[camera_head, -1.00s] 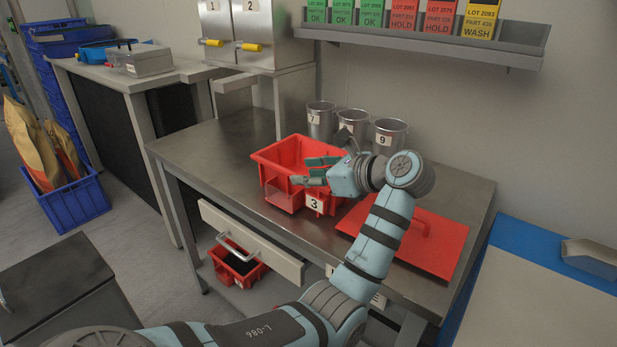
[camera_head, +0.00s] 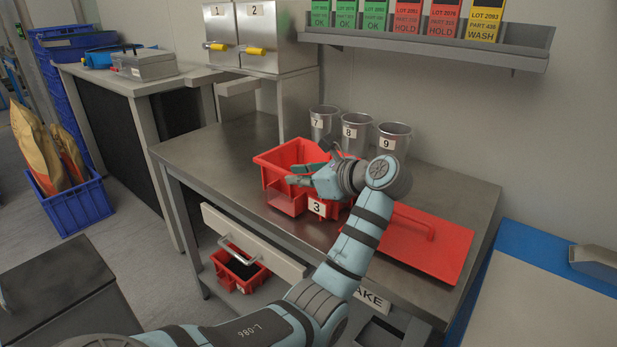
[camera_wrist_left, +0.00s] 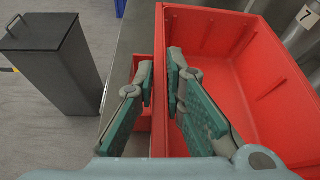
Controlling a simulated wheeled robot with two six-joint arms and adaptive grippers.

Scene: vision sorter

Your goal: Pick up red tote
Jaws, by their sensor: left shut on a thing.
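The red tote (camera_head: 275,157), labelled 3, stands open on the steel table. It also shows in the left wrist view (camera_wrist_left: 270,92), where its interior looks empty. A small red front compartment (camera_head: 287,200) projects from its near side. My left gripper (camera_head: 301,174) reaches in from the right at the tote's near side. In the left wrist view its green-padded fingers (camera_wrist_left: 160,82) straddle the tote's wall and are shut on it. The arm hides part of the tote's right side. My right gripper is not in view.
A red lid (camera_head: 432,250) with a handle lies on the table (camera_head: 215,150) at right. Metal cups 7 (camera_head: 323,124), 8 (camera_head: 354,133) and 9 (camera_head: 392,140) stand behind the tote. Another red tote (camera_head: 240,270) sits below the table. The table's left part is clear.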

